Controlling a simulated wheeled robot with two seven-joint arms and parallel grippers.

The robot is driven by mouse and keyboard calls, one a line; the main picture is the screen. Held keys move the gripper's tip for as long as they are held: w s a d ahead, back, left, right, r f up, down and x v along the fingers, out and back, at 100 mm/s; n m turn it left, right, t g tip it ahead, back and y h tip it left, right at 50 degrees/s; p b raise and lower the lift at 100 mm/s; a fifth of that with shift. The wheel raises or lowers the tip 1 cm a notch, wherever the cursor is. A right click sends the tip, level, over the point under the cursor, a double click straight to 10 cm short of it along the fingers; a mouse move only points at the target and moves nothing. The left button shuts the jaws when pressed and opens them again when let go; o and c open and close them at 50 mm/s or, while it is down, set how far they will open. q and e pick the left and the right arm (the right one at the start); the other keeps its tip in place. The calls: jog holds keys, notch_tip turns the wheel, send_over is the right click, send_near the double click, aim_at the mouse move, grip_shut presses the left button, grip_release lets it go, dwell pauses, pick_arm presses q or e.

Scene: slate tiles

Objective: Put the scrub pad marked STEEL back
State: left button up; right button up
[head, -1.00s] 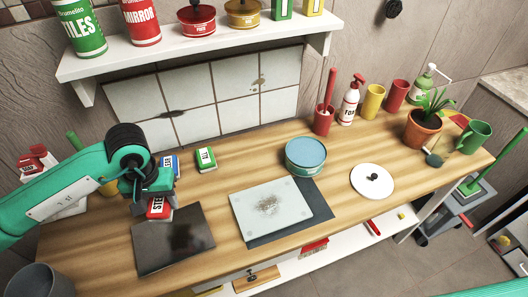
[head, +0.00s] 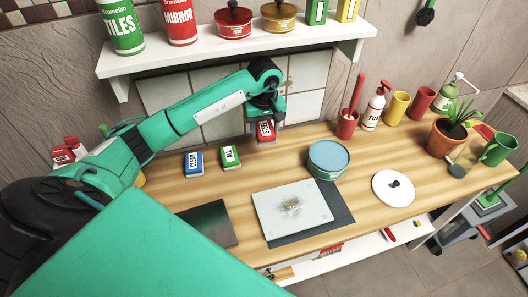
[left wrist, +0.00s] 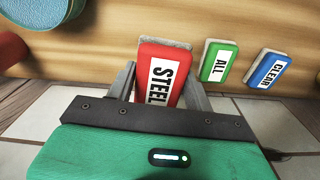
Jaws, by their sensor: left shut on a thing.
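The red scrub pad marked STEEL (head: 265,132) is between the fingers of my left gripper (head: 264,120), near the back edge of the wooden counter. In the left wrist view the pad (left wrist: 163,75) shows its STEEL label, with a finger of the shut gripper (left wrist: 160,90) on each side. Whether it touches the counter I cannot tell. My right gripper is not in view.
A blue-topped round tin (head: 328,160) stands right of the pads. A stained pale tile (head: 280,222) lies on a dark mat in front, beside a dark plate (head: 207,222). A white shelf (head: 240,55) with cans and tins overhangs the back.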

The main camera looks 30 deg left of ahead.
pick_arm(q)
jog(key=shift+w+a+f+n, duration=0.15)
jog(key=shift+a+f+n, duration=0.2)
jog(key=shift+a, duration=0.15)
jog(key=shift+w+a+f+n, duration=0.15)
jog(key=shift+a+f+n, duration=0.15)
jog(key=shift+a, duration=0.2)
jog(key=p, duration=0.2)
send_over(261, 154)
notch_tip(261, 154, down, 4)
jog(key=shift+s+f, duration=0.1)
jog(key=shift+f, duration=2.55)
jog(key=o, duration=0.9)
jog(key=shift+o, duration=0.2)
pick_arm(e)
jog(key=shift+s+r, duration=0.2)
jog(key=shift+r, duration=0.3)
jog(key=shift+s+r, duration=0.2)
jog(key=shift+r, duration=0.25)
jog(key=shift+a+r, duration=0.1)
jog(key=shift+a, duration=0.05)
